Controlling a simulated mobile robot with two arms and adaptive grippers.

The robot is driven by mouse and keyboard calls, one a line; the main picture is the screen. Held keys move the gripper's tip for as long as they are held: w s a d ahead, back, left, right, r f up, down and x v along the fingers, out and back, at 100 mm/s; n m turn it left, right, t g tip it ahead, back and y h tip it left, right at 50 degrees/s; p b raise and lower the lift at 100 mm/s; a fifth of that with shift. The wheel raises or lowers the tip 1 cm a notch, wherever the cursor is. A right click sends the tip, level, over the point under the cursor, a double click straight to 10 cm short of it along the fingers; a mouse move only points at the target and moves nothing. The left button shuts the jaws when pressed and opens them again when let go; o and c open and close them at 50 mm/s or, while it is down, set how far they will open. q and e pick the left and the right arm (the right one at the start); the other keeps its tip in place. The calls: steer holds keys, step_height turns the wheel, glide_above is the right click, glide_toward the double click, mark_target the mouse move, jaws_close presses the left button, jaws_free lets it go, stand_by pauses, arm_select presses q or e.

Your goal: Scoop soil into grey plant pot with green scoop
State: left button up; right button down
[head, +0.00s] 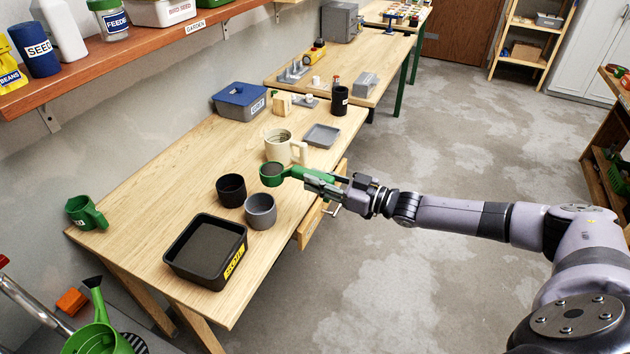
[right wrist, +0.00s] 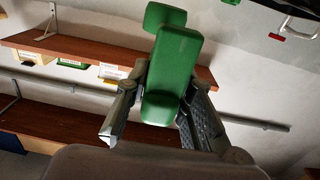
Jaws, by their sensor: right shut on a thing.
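My right gripper (head: 326,187) is shut on the handle of the green scoop (head: 296,171). The scoop is held near the table's right edge, and its cup shows dark stuff inside that looks like soil. In the right wrist view the green handle (right wrist: 172,75) sits between the two fingers. The grey plant pot (head: 260,211) stands upright on the table, to the lower left of the scoop's cup. A black tray labelled SOIL (head: 206,250), with a dark fill, stands at the table's near end. My left gripper is not in view.
A black pot (head: 231,190) stands close beside the grey pot. A cream mug (head: 278,146) is just behind the scoop, with a grey dish (head: 321,135) past it. A green cup (head: 86,212) stands at the left edge. The table's left middle is clear.

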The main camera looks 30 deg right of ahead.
steer(key=shift+s+a+f, duration=0.1)
steer(key=shift+f, duration=0.3)
step_height(320, 180, down, 2)
steer(key=shift+f+n+g, duration=0.1)
steer(key=shift+n+g, duration=0.2)
steer(key=shift+n, duration=0.3)
steer(key=shift+a+h, duration=0.1)
steer(key=shift+h, duration=0.2)
